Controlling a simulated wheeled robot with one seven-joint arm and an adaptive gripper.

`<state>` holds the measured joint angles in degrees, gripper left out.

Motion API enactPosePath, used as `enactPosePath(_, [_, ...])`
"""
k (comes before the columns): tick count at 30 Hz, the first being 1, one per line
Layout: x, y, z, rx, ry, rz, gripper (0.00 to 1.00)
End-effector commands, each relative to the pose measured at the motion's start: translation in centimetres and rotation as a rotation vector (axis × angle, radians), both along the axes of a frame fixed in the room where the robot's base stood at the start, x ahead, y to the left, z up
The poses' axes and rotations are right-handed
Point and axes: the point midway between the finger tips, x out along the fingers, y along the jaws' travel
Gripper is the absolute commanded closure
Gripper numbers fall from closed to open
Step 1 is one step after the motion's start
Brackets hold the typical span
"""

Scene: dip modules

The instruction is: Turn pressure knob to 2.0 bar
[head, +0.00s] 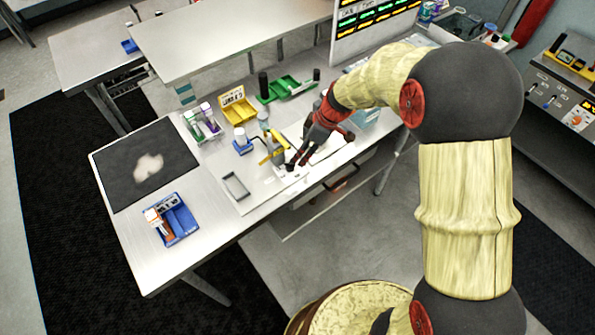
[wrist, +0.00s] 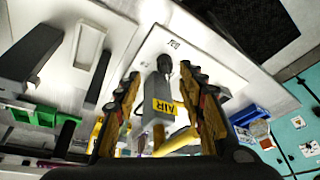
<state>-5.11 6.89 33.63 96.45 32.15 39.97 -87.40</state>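The pressure knob looks to be the small black piece (wrist: 164,64) at the end of a grey unit (wrist: 157,125) with a yellow "AIR" label, in the wrist view. A yellow pipe or handle (wrist: 178,142) runs beside this unit. My gripper (wrist: 160,78) is open, with one finger on each side of the grey unit; I cannot tell whether either touches it. In the head view my gripper (head: 294,161) is low over the table beside the yellow part (head: 270,156), and the knob is too small to make out. No pressure reading is legible.
The metal table (head: 138,240) holds a blue tray (head: 180,222), a dark mat (head: 125,175), a yellow bin (head: 238,110), a green tray (head: 283,88) and a grey frame (head: 236,186) near the gripper.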

Motion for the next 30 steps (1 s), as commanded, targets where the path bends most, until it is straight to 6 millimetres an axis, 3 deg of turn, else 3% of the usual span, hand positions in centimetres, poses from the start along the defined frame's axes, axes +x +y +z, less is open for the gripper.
enactPosePath(3, [0.9,0.6,1.4,0.009,-0.036,0.108,0.60])
enactPosePath(9, [0.3,0.9,1.1,0.010,-0.046,0.187,0.60])
enactPosePath(21, [0.6,3.0,-4.0,0.010,-0.045,0.188,0.60])
enactPosePath(30, [0.8,3.7,-5.8,0.010,-0.047,0.186,0.60])
